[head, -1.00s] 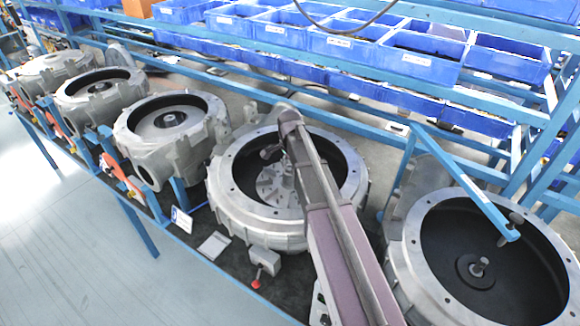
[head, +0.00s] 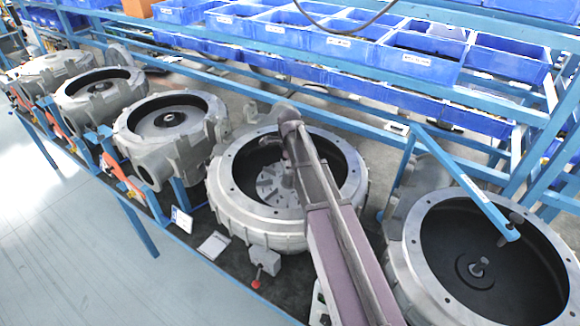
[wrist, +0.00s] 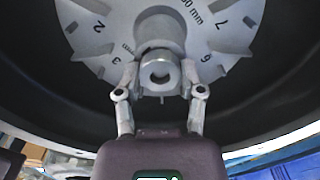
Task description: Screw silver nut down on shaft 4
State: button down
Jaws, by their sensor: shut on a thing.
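In the wrist view, the silver nut (wrist: 160,70) is a short ring with a dark centre. My gripper (wrist: 160,80) is shut on it, one finger on each side. The nut is in line with the pale hub (wrist: 159,28) of a numbered impeller disc (wrist: 92,27). Whether the nut touches the hub, and how far it sits on the shaft, I cannot tell. In the head view, my arm reaches into the open blower housing (head: 237,222), the fourth from the left. The disc shows partly inside it; my arm hides the shaft, nut and fingers.
Several housings stand in a row to the left, the nearest one (head: 190,147) close by. Blue bins (head: 420,66) and a blue frame bar (head: 462,185) are behind. The housing wall surrounds my gripper.

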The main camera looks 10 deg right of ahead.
jog(key=m, duration=0.4)
jog(key=shift+m, duration=0.4)
jog(key=m, duration=0.4)
jog(key=shift+m, duration=0.4)
jog(key=shift+c, duration=2.4)
grip_release()
jog(key=shift+n, duration=0.3)
